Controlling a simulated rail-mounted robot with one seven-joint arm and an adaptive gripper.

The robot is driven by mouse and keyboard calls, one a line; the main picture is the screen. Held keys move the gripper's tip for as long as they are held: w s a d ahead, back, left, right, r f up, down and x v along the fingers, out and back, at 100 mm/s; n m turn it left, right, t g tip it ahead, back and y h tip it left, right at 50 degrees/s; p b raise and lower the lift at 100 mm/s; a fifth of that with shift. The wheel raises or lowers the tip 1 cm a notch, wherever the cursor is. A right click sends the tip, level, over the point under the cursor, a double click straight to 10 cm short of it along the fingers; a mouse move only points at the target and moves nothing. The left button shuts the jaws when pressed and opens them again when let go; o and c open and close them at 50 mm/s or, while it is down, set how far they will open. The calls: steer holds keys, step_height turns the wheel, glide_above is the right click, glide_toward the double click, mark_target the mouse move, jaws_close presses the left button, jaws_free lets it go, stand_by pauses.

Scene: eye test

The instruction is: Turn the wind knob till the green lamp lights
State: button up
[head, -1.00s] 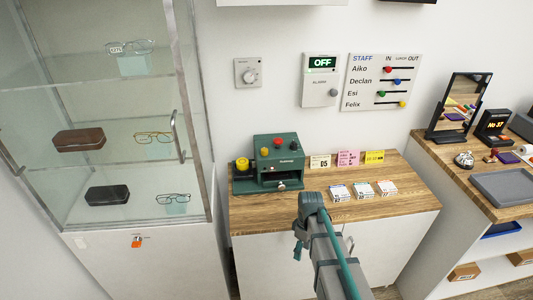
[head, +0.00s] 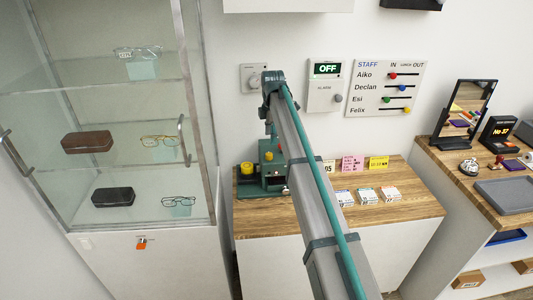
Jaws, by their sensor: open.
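A green machine (head: 247,188) stands at the left end of the wooden counter, partly behind my arm. It has a yellow button (head: 247,168) on its left and a small yellow round part (head: 268,156) on its front. Its right side is hidden, so I see no green lamp now. On the wall a plate with a round pale knob (head: 256,82) shows beside my arm's far joint, which partly covers it. No label names the wind knob legibly. My arm reaches up across the counter to that joint, with a narrow part hanging below it. I cannot make out my gripper's fingers.
A sign reading OFF (head: 325,69) and a staff board (head: 416,85) hang on the wall. Several cards and small boxes lie on the counter (head: 415,205). A glass cabinet (head: 184,60) with eyeglasses stands left. A mirror and grey tray (head: 507,193) are right.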

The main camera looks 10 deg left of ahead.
mark_target(269, 154)
steer(key=f+p, duration=0.1)
steer(key=f, duration=0.2)
steer(key=f+p, duration=0.1)
steer(key=f, duration=0.2)
steer(key=w+f+p, duration=0.1)
steer(key=f, duration=0.2)
steer(key=shift+w+a+f, duration=0.1)
steer(key=shift+a+f, duration=0.15)
steer(key=shift+a, duration=0.15)
jaws_close()
